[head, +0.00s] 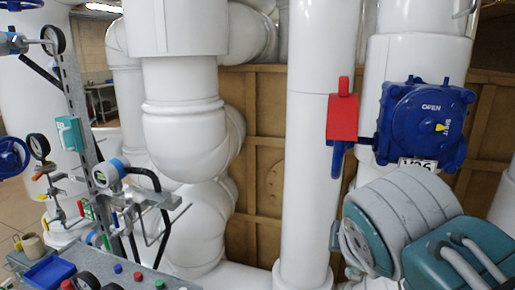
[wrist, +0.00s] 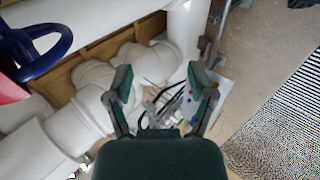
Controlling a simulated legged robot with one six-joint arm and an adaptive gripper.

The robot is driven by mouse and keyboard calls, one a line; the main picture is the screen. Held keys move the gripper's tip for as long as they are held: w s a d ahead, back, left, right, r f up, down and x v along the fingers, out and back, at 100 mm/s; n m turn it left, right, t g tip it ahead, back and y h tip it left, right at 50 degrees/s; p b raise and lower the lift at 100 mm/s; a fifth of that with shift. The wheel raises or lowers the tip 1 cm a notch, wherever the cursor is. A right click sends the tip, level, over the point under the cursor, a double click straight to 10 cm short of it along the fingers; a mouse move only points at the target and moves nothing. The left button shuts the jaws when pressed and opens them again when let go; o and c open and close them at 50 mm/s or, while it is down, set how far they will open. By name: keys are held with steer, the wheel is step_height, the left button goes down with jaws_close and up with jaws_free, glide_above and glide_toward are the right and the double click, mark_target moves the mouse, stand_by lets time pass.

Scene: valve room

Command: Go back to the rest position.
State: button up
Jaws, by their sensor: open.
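My gripper (wrist: 162,82) is open in the wrist view, its two dark green fingers spread apart with nothing held between them. Beyond the fingers, lower down, is the bench of instruments, partly hidden by them. In the head view my white and teal arm fills the lower right corner, in front of the white pipes. It is below the blue valve actuator (head: 428,122), which has OPEN and a yellow pointer on its face. A red block with a blue lever (head: 342,118) is left of the actuator, apart from my arm.
A thick white vertical pipe (head: 313,150) stands in the middle, with bulging white pipes (head: 185,130) left of it. A bench (head: 125,272) with gauges, small tools and a blue bin (head: 48,274) is at lower left. Open floor (wrist: 245,110) lies to the right in the wrist view.

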steer(key=s+d+f+m+g+y, duration=0.1)
steer(key=s+f+m, duration=0.5)
steer(key=f+m, duration=0.8)
steer(key=shift+d+f+m+g+y, duration=0.2)
steer(key=shift+f+m+g+y, duration=0.25)
steer(key=shift+f+g, duration=0.45)
